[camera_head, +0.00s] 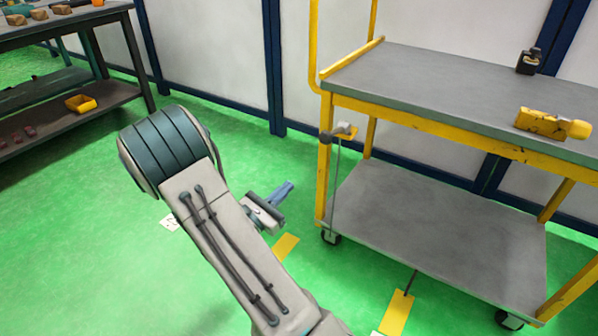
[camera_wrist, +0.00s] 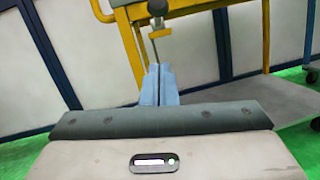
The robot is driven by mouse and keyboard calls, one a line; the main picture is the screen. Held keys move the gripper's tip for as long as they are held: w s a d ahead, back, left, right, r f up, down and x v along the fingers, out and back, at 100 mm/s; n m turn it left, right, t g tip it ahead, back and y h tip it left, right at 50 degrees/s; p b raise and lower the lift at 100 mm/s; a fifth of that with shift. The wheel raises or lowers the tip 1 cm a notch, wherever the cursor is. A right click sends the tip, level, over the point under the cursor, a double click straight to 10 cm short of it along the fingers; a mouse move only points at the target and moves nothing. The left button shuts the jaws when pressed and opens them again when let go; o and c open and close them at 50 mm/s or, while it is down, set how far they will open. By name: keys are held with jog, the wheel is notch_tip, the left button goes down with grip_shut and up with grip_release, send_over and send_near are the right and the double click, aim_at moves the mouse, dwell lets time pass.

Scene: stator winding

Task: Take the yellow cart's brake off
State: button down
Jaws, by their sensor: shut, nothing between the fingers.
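The yellow cart (camera_head: 460,120) stands on the right with a grey top deck and a grey lower shelf. Its brake handle (camera_head: 339,131), a yellow and grey lever on a thin rod, sits at the cart's near left post. It also shows in the wrist view (camera_wrist: 158,15), straight beyond the fingertips. My gripper (camera_head: 285,190) is left of and below the handle, apart from it, with its blue fingers pointing toward the cart. In the wrist view my gripper (camera_wrist: 160,72) has its fingers together with nothing between them.
A dark workbench (camera_head: 65,30) with parts stands at the far left. Yellow floor marks (camera_head: 396,312) lie near the cart.

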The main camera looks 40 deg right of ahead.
jog(key=s+r+b+x, duration=0.1)
jog(key=r+b+x, duration=0.1)
jog(key=x, duration=1)
jog(key=shift+r+b, duration=0.4)
jog(key=shift+b, duration=0.3)
jog(key=shift+w+a+r, duration=0.1)
jog(key=shift+a+r, duration=0.05)
jog(key=shift+a, duration=0.1)
